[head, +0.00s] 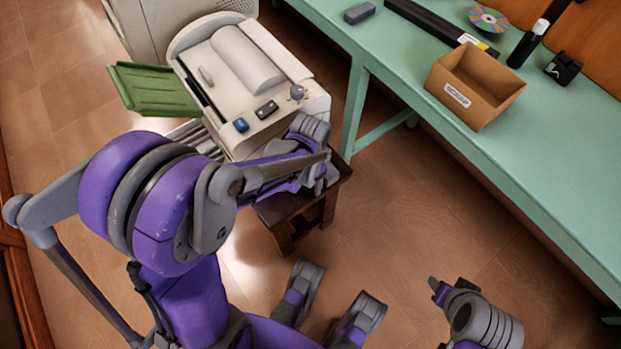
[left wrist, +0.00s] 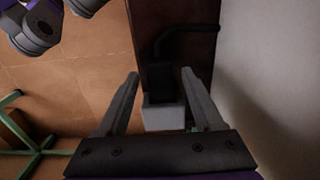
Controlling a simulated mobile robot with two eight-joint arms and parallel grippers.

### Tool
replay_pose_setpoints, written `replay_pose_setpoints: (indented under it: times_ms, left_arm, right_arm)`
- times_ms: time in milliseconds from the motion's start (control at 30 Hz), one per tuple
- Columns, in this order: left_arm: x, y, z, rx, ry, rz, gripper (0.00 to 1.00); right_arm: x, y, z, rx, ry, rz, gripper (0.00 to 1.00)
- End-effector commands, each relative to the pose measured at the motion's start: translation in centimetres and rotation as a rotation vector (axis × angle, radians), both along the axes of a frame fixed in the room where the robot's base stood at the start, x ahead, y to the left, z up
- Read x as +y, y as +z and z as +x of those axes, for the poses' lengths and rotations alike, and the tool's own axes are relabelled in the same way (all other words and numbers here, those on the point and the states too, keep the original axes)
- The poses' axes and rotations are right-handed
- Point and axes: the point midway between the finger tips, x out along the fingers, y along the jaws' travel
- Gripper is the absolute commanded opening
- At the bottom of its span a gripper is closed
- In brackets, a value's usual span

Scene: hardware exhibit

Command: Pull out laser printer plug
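The laser printer (head: 245,75) is a white machine with a green paper tray, on a dark wooden stand (head: 300,215). In the left wrist view a dark plug-like block (left wrist: 165,80) with a black cable sits against the dark stand. A light grey block (left wrist: 163,116) adjoins it, on the side toward my gripper's base. My left gripper (left wrist: 160,73) is open, with one finger on each side of these blocks; contact is not visible. In the head view my left arm reaches the printer's front right corner, and the plug is hidden. My right gripper (head: 448,288) is at lower right, its opening unclear.
A teal table (head: 530,135) stands right of the printer. It carries a cardboard box (head: 475,85), a disc (head: 489,19), a black bottle (head: 528,43) and small items. A pale wall-like surface (left wrist: 275,70) closely borders the left gripper. Floor between stand and table is clear.

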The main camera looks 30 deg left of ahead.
Motion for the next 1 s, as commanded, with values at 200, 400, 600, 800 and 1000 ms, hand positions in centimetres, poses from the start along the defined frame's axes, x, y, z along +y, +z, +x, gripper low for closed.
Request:
replay_pose_setpoints:
  times_ms: [200,400,600,800,1000]
  left_arm:
    - [0.0,0.01,0.0,0.0,0.0,0.0,0.27]
    - [0.0,0.02,0.0,0.0,0.0,0.0,0.0]
    - [0.01,0.02,0.0,0.0,0.0,0.0,0.0]
    - [0.01,0.02,0.01,0.0,0.0,0.0,0.0]
    - [0.01,0.02,0.01,0.0,0.0,0.0,0.0]
  right_arm:
    - [0.0,0.0,0.0,0.0,0.0,0.0,0.5]
    - [0.0,0.0,0.0,0.0,0.0,0.0,0.5]
    - [0.0,0.0,0.0,0.0,0.0,0.0,0.5]
    - [0.0,0.0,0.0,0.0,0.0,0.0,0.5]
    - [0.0,0.0,0.0,0.0,0.0,0.0,0.5]
